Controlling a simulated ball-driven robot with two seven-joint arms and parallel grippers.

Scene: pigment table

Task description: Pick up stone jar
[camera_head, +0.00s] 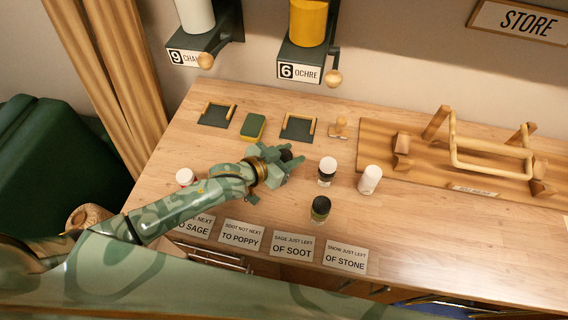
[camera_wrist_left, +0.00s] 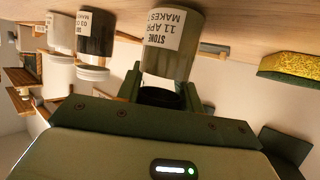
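The stone jar (camera_wrist_left: 168,48), with a white label reading STONE, appears in the left wrist view, which is turned upside down. Its dark lid (camera_head: 286,155) shows in the head view between the fingers of my left gripper (camera_head: 290,158). The fingers are spread on either side of the jar's lid end. The frames do not show clearly whether they press on it. The jar seems to stand upright on the table; its lower part is hidden by the gripper in the head view. My right gripper is not in view.
To the right are a white-lidded dark jar (camera_head: 327,171), a pale jar (camera_head: 369,179) and a dark-lidded jar (camera_head: 320,208). A jar (camera_head: 185,177) stands left of my arm. A sponge (camera_head: 253,126), wooden rack (camera_head: 480,157) and note cards (camera_head: 291,247) are around.

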